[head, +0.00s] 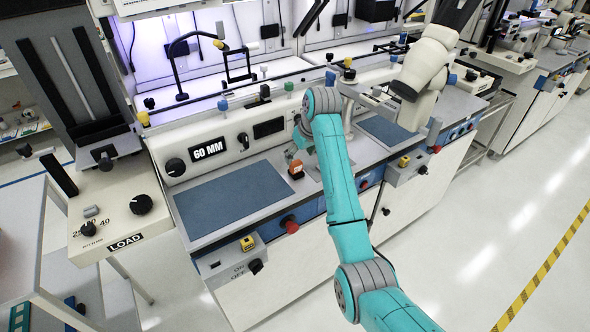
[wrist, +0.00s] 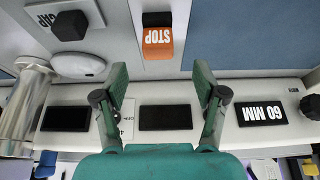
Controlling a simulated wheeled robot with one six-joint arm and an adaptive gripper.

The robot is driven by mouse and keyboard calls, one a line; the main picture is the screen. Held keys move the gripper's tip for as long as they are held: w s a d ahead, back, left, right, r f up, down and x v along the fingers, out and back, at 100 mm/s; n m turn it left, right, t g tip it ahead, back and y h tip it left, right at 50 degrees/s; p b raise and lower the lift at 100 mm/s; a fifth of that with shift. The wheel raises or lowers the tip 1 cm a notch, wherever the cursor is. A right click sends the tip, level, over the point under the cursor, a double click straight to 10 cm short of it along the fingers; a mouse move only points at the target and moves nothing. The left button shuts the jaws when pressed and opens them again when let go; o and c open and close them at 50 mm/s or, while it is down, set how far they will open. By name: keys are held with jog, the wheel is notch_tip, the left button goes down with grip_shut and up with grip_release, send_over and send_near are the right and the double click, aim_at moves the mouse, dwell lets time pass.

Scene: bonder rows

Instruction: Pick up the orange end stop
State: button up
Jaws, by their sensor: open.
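The orange end stop (head: 296,170) stands on the light work surface of the 60 MM bench, just right of the blue mat. In the wrist view the orange end stop (wrist: 157,37) has white STOP lettering, upside down, and a dark part at its far end. My gripper (wrist: 161,72) is open and empty, its two green fingers spread apart. The end stop lies beyond the fingertips, roughly centred between them and not touching. In the head view my teal arm reaches over the bench and partly hides the gripper.
A blue mat (head: 235,197) lies left of the end stop. The bench's upright panel with the 60 MM label (head: 208,149) and knobs stands close behind. A round pale fixture (wrist: 78,66) and black knob (wrist: 69,25) are left in the wrist view. A red knob (head: 290,225) projects from the front edge.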

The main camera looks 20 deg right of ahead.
aim_at(297, 162)
jog(key=shift+x, duration=3.3)
jog(key=shift+d, duration=0.1)
jog(key=shift+c, duration=0.3)
